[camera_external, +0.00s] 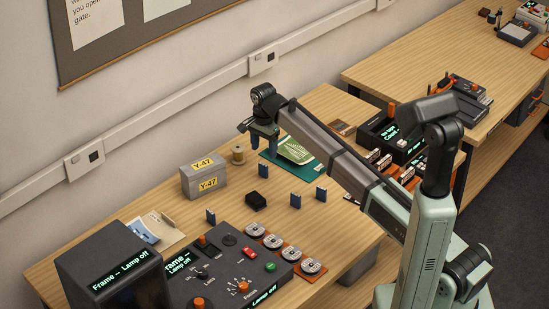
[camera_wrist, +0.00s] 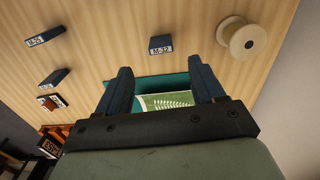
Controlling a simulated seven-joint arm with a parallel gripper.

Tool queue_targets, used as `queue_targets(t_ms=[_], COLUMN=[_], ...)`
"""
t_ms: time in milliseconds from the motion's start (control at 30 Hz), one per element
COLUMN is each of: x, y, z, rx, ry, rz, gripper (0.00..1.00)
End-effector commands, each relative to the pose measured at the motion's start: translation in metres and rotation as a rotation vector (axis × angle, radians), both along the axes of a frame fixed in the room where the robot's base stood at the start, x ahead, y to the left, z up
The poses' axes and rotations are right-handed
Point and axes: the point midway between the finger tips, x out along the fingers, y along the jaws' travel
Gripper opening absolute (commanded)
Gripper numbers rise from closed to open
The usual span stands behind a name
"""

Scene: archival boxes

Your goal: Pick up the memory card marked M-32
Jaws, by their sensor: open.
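The memory card marked M-32 (camera_wrist: 161,46) is a small dark blue block with a white label, on the wooden table just beyond my fingertips in the wrist view. In the external view, a blue card (camera_external: 292,169) by the green mat appears to be the same one; its label is unreadable there. My gripper (camera_wrist: 160,66) is open and empty, fingers spread apart, with the card apart from them. In the external view my gripper (camera_external: 264,150) hangs above the table near the green mat.
A wooden spool (camera_wrist: 241,38) stands right of the card. The green mat (camera_wrist: 180,80) with a leaf print lies beneath my fingers.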

Motion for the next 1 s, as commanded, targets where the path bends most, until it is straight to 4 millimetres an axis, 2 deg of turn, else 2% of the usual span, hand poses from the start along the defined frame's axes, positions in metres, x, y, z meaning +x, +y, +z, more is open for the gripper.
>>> queue_targets(t_ms=[33,133,467,800,1000], x=[-0.001,-0.001,-0.001,-0.002,-0.001], y=[-0.001,0.0,0.001,0.003,0.003], z=[-0.011,-0.025,-0.045,-0.085,-0.088], rx=[-0.001,0.0,0.0,0.002,0.003], ry=[0.002,0.001,0.001,-0.001,-0.001], rz=[0.0,0.0,-0.001,-0.002,-0.002], gripper=[0.68,0.68,0.68,0.68,0.68])
